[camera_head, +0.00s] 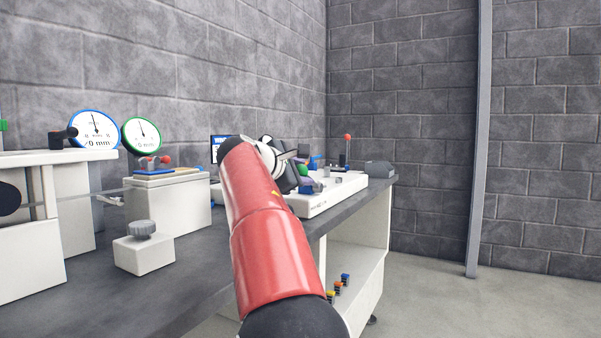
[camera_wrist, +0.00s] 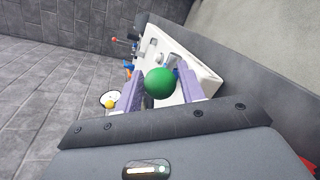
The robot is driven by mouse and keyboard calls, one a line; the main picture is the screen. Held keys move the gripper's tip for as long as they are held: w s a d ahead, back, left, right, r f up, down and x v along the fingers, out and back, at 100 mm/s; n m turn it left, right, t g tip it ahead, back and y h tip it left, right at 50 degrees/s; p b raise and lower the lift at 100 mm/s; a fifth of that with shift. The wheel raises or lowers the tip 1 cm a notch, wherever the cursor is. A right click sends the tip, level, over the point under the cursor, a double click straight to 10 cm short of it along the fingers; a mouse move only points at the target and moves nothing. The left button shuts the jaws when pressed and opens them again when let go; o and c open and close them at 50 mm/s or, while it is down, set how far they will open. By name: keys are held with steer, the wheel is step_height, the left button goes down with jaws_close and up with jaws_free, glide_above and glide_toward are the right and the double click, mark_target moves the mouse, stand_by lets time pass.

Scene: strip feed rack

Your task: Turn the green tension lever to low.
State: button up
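The green lever shows as a round green knob (camera_wrist: 160,83) between my gripper's fingers in the wrist view. Its shaft is hidden behind the knob. In the head view a small part of the green knob (camera_head: 303,170) shows beside my gripper, above a white machine base (camera_head: 330,196). My gripper (camera_wrist: 160,84) has two purple fingers, one on each side of the knob. They stand apart, with a narrow gap at the right finger, so it looks open around the knob. No low mark can be read in either view.
A lever with a red ball (camera_head: 347,137) stands farther along the white base, near a grey block (camera_head: 379,168). A yellow ball (camera_wrist: 110,104) is left of my fingers. Blue-rimmed (camera_head: 95,128) and green-rimmed (camera_head: 141,135) gauges and a knobbed white box (camera_head: 143,254) are left.

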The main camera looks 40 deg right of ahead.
jaws_close()
